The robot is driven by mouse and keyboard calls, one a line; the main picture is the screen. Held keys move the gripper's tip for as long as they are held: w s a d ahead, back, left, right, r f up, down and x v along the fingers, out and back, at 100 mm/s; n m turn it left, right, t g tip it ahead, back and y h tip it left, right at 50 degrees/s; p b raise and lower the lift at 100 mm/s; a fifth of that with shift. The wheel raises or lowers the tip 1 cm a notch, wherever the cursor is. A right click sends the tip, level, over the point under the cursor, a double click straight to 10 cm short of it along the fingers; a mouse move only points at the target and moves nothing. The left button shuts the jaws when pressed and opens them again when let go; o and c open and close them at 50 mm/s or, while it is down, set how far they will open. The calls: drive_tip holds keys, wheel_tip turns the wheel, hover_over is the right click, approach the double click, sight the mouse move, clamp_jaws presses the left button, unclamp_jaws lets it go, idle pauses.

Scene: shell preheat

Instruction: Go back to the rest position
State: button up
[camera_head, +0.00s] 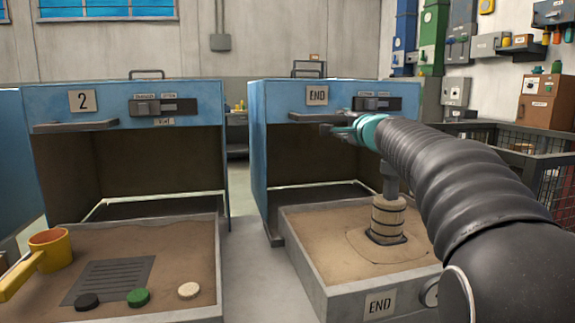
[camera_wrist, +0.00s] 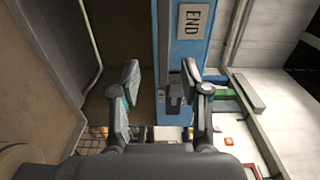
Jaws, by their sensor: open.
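My gripper (camera_head: 338,130) is in front of the blue END cabinet (camera_head: 283,97), beside the dark bar handle (camera_head: 312,117) on its upper front. I cannot tell from the head view whether it touches the handle. In the wrist view my gripper (camera_wrist: 162,75) has its two fingers spread apart, with nothing seen held between them. The END plate (camera_wrist: 196,20) and the blue front show beyond the fingers there. My arm reaches in from the right and hides part of the END cabinet.
A banded wooden, barrel-like piece (camera_head: 388,215) stands upright in the END sand tray (camera_head: 320,268), below my arm. The left sand tray (camera_head: 208,262) holds a yellow handled cup (camera_head: 50,248), a grate (camera_head: 112,278) and black, green and cream discs. Blue cabinet 2 (camera_head: 60,110) stands behind it.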

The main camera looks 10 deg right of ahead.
drive_tip(key=s+a+f+n+g+y, duration=0.1)
drive_tip(key=s+a+f+n+g, duration=0.15)
drive_tip(key=s+a+f, duration=0.35)
drive_tip(key=s+a+f+n+g, duration=0.2)
drive_tip(key=s+f+n, duration=0.2)
drive_tip(key=s, duration=0.4)
drive_tip(key=s+a+f+n+g+y, duration=0.1)
drive_tip(key=s+a+f+n+g, duration=0.15)
drive_tip(key=s+a+f, duration=0.35)
drive_tip(key=s+d+f+n+g+h, duration=0.2)
drive_tip(key=s+f+n, duration=0.1)
drive_tip(key=s+f, duration=0.6)
drive_tip(key=s+d+f+n+g+h, duration=0.2)
drive_tip(key=s+f, duration=0.7)
drive_tip(key=s, duration=0.5)
drive_tip(key=shift+s+d+n+g, duration=0.4)
drive_tip(key=shift+n+g, duration=0.1)
drive_tip(key=shift+n, duration=0.6)
